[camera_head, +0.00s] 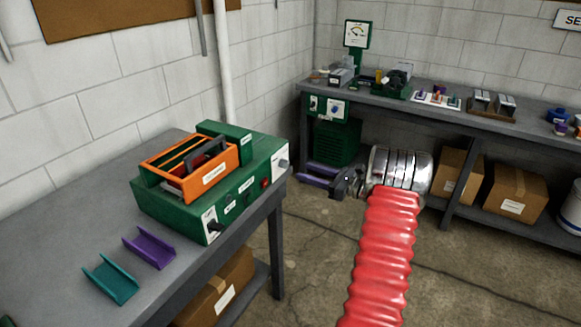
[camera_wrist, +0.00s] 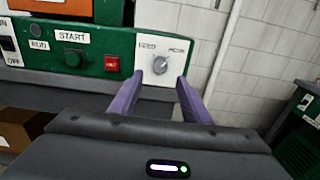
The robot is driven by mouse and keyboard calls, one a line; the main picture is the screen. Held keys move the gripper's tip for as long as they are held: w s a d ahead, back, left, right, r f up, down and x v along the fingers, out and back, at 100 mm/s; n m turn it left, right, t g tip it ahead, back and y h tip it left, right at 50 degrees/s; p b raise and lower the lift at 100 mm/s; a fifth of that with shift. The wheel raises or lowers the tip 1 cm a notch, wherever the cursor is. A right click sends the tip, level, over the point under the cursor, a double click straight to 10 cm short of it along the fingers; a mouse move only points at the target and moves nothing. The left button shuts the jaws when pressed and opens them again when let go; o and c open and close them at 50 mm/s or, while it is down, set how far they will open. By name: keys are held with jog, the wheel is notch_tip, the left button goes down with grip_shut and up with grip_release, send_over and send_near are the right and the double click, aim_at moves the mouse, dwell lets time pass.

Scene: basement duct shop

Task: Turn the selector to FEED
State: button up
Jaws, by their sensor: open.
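The selector (camera_wrist: 161,65) is a round grey knob on a white plate at the right end of a green machine front. In the wrist view, the label at its upper left appears to read FEED; the upper right label is too blurred to read. The knob's mark seems to lean to the upper right, but this is hard to tell. The selector also shows in the head view (camera_head: 283,162). My gripper (camera_wrist: 157,88) is open, its two purple fingers pointing at the plate, either side of the knob from below, apparently short of it. It is right of the machine in the head view (camera_head: 304,173).
The green machine (camera_head: 240,203) carries an orange tool tray (camera_head: 215,181) on the grey bench (camera_head: 70,228). A green START button (camera_wrist: 73,58) and a red button (camera_wrist: 111,64) sit left of the selector. Teal and purple channels (camera_head: 150,248) lie in front.

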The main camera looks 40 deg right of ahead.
aim_at(288, 165)
jog(key=x, duration=0.8)
jog(key=c, duration=1)
jog(key=shift+d, duration=0.2)
jog(key=shift+c, duration=0.2)
